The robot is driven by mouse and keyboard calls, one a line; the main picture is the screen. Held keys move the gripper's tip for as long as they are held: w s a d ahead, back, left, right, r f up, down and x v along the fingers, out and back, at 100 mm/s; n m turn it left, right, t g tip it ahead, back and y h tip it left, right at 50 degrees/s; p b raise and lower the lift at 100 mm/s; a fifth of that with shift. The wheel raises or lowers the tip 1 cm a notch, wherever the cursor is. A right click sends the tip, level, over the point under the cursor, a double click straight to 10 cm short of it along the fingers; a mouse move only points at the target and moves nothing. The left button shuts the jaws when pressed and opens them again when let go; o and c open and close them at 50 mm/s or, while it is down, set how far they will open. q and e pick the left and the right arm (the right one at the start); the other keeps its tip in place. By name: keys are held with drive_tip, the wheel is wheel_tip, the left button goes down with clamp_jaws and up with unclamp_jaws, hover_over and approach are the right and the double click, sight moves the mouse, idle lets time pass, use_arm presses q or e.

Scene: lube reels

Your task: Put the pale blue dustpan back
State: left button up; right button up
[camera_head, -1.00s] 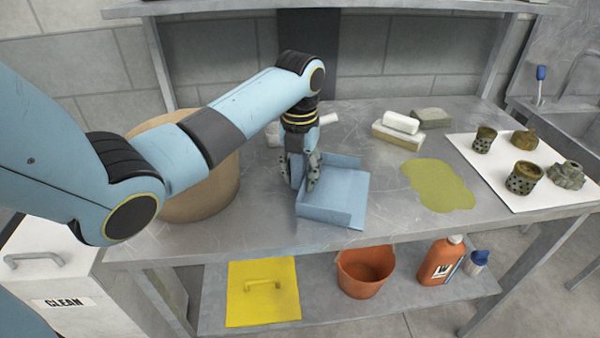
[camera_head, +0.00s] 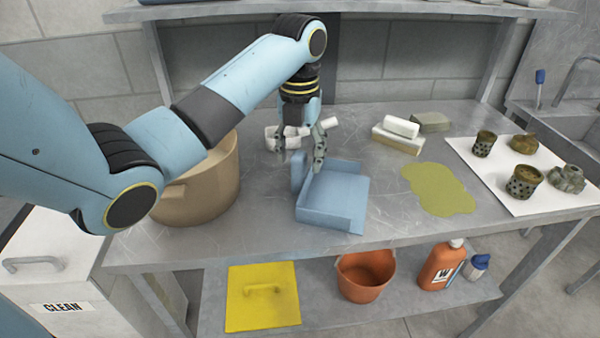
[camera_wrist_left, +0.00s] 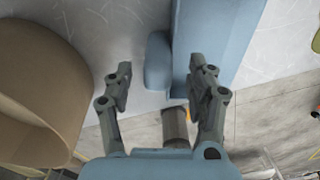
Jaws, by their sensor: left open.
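The pale blue dustpan (camera_head: 338,195) lies on the metal bench top, right of the tan pot, its short handle rising at its left back side. It also shows in the left wrist view (camera_wrist_left: 225,40), with the handle (camera_wrist_left: 158,62) beyond and between the fingertips. My left gripper (camera_head: 298,160) is open and empty, raised just above and behind the dustpan handle. Its two fingers (camera_wrist_left: 160,85) are spread wide in the left wrist view, and I see no contact with the dustpan. My right gripper is in neither view.
A tan pot (camera_head: 215,185) stands left of the dustpan. White and grey blocks (camera_head: 398,138), a yellow-green spill (camera_head: 438,188) and a white sheet (camera_head: 500,185) with greasy parts lie to the right. A yellow lid (camera_head: 263,310), orange bucket (camera_head: 365,270) and orange bottle (camera_head: 440,265) are on the lower shelf.

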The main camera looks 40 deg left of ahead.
use_arm(q)
wheel_tip(320, 180, up, 5)
drive_tip(key=shift+r+p, duration=0.1)
drive_tip(key=shift+p, duration=0.45)
drive_tip(key=shift+r, duration=0.35)
drive_tip(key=shift+f, duration=0.1)
